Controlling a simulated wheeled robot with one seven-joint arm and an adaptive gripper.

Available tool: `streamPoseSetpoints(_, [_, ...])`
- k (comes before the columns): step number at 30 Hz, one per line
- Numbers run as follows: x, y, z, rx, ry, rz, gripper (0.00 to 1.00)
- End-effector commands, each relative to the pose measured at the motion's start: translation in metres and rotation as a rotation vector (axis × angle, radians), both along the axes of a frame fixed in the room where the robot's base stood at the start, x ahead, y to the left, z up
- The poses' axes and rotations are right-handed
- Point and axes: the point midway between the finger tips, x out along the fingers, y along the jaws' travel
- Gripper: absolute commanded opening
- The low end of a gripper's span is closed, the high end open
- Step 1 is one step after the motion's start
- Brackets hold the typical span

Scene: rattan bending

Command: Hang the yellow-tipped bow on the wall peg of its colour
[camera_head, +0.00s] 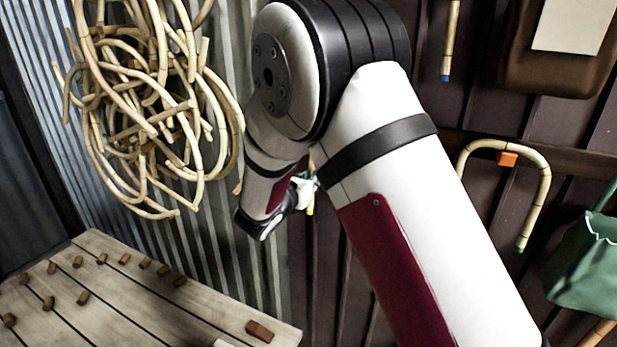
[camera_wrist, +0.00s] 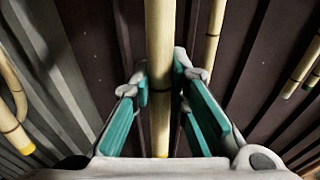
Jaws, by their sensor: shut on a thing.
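My gripper (camera_wrist: 163,85) is shut on a straight leg of the yellow-tipped bow (camera_wrist: 160,40). This leg runs down between the teal pads, and its yellow tip (camera_wrist: 161,154) shows below them. Another curved cane end with a yellow tip (camera_wrist: 25,148) is at the left of the wrist view; it looks like the bow's other leg. In the head view my gripper (camera_head: 304,190) is partly hidden behind my arm, close to the wall. A yellow tip (camera_head: 310,209) shows just below it. Most of the bow is hidden there. I cannot make out a yellow peg.
A green-tipped bow (camera_head: 545,190) hangs on an orange peg (camera_head: 507,159) at the right. A blue-tipped cane (camera_head: 449,40) hangs above it. A tangle of cane (camera_head: 150,110) hangs at the left above a slatted table (camera_head: 130,300) with small brown pieces. A green bag (camera_head: 585,265) is at the right.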

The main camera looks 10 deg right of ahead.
Motion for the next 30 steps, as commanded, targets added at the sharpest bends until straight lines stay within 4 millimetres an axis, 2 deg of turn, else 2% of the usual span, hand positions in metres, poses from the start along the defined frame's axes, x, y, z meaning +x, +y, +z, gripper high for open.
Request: streamPoseSetpoints(30, [0.053,-0.038,-0.005,-0.001,-0.001,0.000,0.00])
